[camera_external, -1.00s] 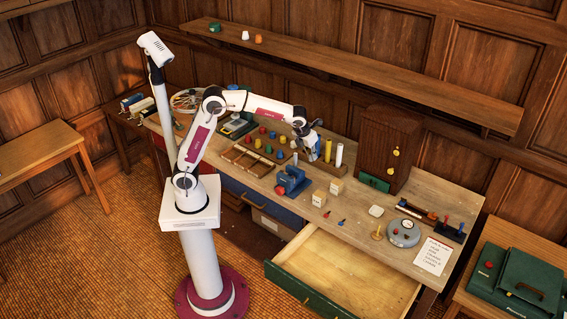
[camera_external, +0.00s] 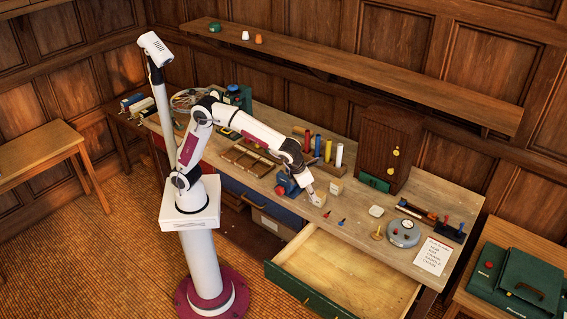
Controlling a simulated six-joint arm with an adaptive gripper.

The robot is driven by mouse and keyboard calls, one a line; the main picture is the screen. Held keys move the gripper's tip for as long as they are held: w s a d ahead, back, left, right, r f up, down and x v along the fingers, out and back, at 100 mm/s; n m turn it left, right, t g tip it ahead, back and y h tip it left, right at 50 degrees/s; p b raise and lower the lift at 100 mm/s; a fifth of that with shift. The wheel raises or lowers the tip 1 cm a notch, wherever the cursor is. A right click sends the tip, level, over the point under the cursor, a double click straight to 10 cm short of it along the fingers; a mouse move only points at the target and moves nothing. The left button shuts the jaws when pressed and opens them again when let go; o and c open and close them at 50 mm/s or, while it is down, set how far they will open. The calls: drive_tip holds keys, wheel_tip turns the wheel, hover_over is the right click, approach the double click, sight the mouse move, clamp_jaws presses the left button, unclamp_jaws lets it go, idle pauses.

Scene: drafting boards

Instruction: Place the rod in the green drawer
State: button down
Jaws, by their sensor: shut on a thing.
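The green-fronted drawer (camera_external: 315,291) is pulled out at the front of the bench and its pale wooden inside looks empty. My gripper (camera_external: 315,195) is low over the bench, behind the open drawer. It is shut at a small pale block (camera_external: 319,201), mostly hidden by the fingers. I cannot see a rod in it.
A second pale block (camera_external: 336,187) and a blue vise-like tool (camera_external: 287,186) stand close to my gripper. Small red and blue pieces lie just in front. A dark wooden cabinet (camera_external: 388,142) and a round grey gauge (camera_external: 403,234) are to the right.

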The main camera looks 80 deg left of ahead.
drive_tip(key=s+d+m, duration=0.1)
drive_tip(key=s+d, duration=0.2)
drive_tip(key=d, duration=0.3)
hover_over(306, 259)
drive_tip(key=s, duration=0.2)
wheel_tip(306, 259, down, 22)
drive_tip(key=shift+w+d+h, duration=0.25)
drive_tip(key=shift+h, duration=0.05)
drive_tip(key=shift+f, duration=3.1)
drive_tip(key=shift+f, duration=1.85)
drive_tip(key=shift+f, duration=0.2)
